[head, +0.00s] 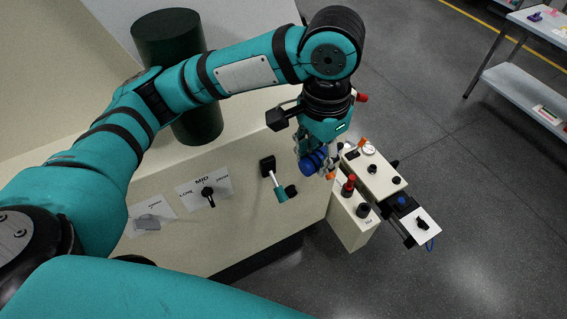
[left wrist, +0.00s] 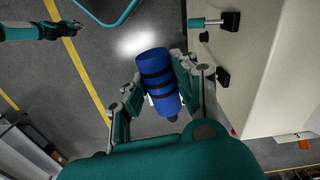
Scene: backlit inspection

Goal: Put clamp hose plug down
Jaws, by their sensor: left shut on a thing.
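The clamp hose plug (head: 313,162) looks like a blue cylinder with black bands. My left gripper (head: 318,160) is shut on it and holds it in front of the beige cabinet. In the left wrist view the plug (left wrist: 156,75) lies between the two fingers of the left gripper (left wrist: 158,88), with the grey floor behind it. In that view another teal arm with a dark gripper (left wrist: 66,29), which looks like my right one, shows at the upper left; its jaws are too small to read.
The beige cabinet (head: 245,235) carries a MID dial (head: 207,192) and a teal-handled lever (head: 277,187). Beige boxes with a red knob (head: 348,186) and a gauge (head: 369,149) stand right of the gripper. A dark green cylinder (head: 180,50) stands behind my arm.

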